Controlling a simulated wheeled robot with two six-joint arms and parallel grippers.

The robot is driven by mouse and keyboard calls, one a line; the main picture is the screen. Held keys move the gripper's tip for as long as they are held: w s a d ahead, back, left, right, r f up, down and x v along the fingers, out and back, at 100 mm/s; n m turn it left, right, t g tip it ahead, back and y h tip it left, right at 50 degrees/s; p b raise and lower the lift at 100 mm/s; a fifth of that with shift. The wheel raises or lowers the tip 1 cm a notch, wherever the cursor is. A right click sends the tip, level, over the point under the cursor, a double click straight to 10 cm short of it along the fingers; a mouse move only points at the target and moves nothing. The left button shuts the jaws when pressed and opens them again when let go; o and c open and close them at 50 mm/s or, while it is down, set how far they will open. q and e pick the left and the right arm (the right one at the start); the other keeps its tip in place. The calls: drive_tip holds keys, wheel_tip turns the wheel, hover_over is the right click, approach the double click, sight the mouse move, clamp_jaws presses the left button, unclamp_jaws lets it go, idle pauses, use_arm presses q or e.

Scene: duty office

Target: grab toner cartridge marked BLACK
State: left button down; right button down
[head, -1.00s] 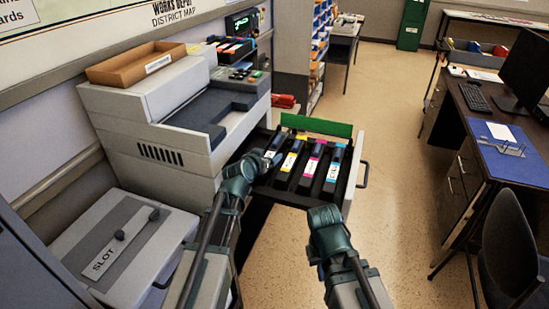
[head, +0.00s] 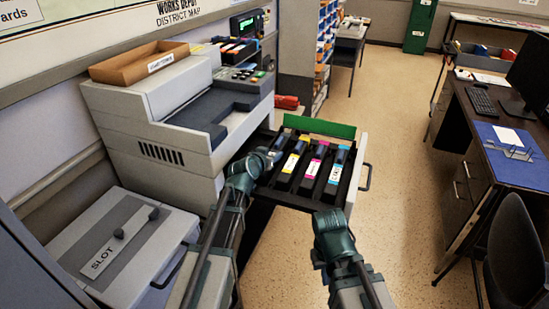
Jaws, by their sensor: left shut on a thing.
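An open drawer (head: 344,194) of the grey printer holds a row of dark toner cartridges. From the left, they are one mostly covered by my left gripper (head: 271,156), then a yellow-marked cartridge (head: 291,163), a magenta-marked one (head: 313,168) and a cyan-marked one (head: 335,174). My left gripper is at the row's left end, shut on the leftmost cartridge (head: 279,142), taken to be the BLACK one. Its label is hidden now. My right gripper (head: 332,222) hangs in front of the drawer, apart from the cartridges; its fingers are not clear.
The printer (head: 165,130) stands on the left, with a brown tray (head: 138,62) on top. A grey box marked SLOT (head: 120,245) is at the lower left. A desk (head: 480,145) and a chair (head: 515,250) stand at the right. The floor between is clear.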

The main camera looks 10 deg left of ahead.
use_arm(q)
drive_tip(key=shift+r, duration=0.1)
idle(0.3)
wheel_tip(320, 180, up, 10)
drive_tip(key=p, duration=1)
